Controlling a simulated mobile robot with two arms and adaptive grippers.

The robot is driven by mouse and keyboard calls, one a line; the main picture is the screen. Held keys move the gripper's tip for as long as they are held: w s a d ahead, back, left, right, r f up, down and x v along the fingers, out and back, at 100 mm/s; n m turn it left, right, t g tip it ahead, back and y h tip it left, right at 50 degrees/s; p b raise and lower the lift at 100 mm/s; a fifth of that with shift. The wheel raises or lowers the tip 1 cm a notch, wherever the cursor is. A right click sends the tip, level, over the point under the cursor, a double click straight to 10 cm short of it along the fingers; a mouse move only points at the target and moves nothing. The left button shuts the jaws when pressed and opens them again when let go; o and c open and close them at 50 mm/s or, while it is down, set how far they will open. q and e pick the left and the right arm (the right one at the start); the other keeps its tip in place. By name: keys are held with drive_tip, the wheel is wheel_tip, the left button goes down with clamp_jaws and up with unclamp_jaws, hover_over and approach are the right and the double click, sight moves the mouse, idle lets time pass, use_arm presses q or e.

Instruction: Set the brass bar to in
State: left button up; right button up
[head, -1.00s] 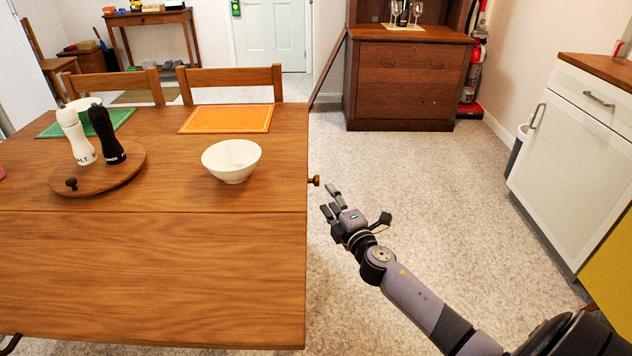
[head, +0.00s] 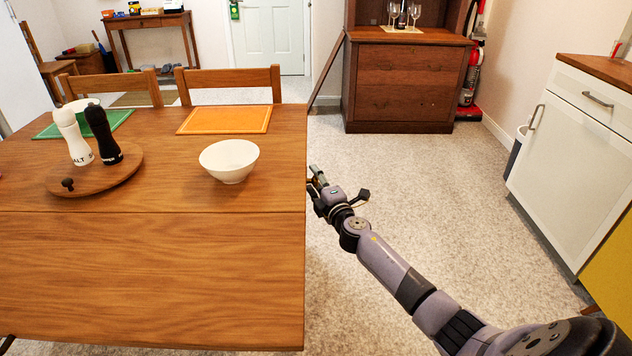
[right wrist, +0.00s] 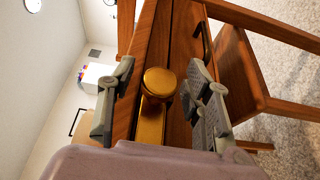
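The brass bar (right wrist: 158,84) has a round knob end and sticks out from the wooden table's edge in the right wrist view. In the head view it is hidden behind my right gripper (head: 316,175), at the table's right edge. In the right wrist view my right gripper (right wrist: 160,75) is open, with one finger on each side of the brass knob. A gap shows between each finger and the knob, so it does not look gripped. My left gripper is not in view.
The wooden table (head: 150,280) fills the left, with a white bowl (head: 229,161), an orange placemat (head: 226,119) and a round board (head: 95,176) bearing two shakers. A wooden hutch (head: 402,85) stands behind. Floor between the table and white cabinet (head: 572,170) is clear.

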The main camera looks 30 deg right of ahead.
clamp_jaws()
idle(0.3)
idle(0.4)
